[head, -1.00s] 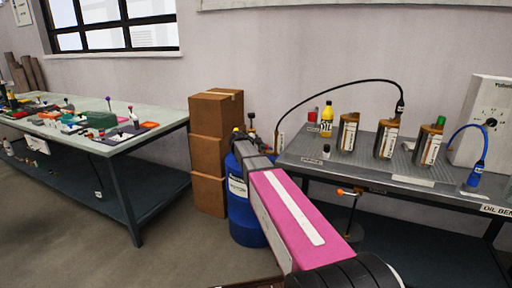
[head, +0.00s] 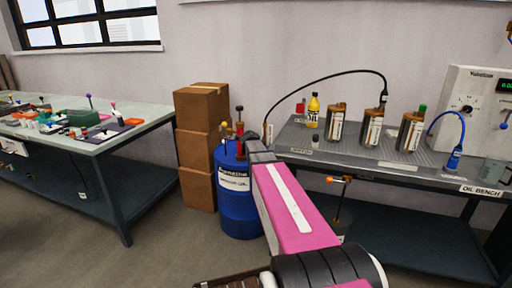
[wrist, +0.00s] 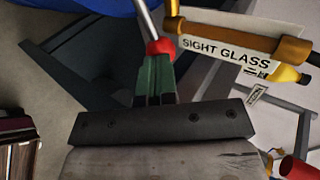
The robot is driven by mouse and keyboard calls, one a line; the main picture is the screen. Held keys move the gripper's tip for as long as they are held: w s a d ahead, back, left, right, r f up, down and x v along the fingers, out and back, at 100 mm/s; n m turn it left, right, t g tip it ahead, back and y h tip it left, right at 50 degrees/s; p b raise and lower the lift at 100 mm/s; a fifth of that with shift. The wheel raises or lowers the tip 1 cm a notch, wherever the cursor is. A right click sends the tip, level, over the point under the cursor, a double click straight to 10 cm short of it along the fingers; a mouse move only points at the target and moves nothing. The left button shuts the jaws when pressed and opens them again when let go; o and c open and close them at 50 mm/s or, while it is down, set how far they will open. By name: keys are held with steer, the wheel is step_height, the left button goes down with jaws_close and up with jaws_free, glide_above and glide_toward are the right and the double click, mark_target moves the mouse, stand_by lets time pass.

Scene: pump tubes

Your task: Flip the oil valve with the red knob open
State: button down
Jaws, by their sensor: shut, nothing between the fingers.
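In the wrist view a round red knob (wrist: 160,47) sits on the end of a shiny metal lever (wrist: 149,20). My gripper (wrist: 154,62) has its dark green fingers shut, with nothing between them. The fingertips lie right at the knob and overlap it in the picture; I cannot tell whether they touch it. The lever's far end is out of frame. In the head view my gripper end (head: 260,150) is beside the top of a blue drum (head: 238,205), and the red knob cannot be made out clearly there.
A brass-coloured tube with a "SIGHT GLASS" label (wrist: 226,52) is close on the right in the wrist view. Stacked cardboard boxes (head: 197,178) stand left of the drum. The oil bench (head: 355,153) is on the right, a cluttered worktable (head: 140,139) on the left.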

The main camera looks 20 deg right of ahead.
steer(key=shift+w+a+f, duration=0.2)
steer(key=shift+w+a, duration=0.25)
steer(key=shift+a, duration=0.2)
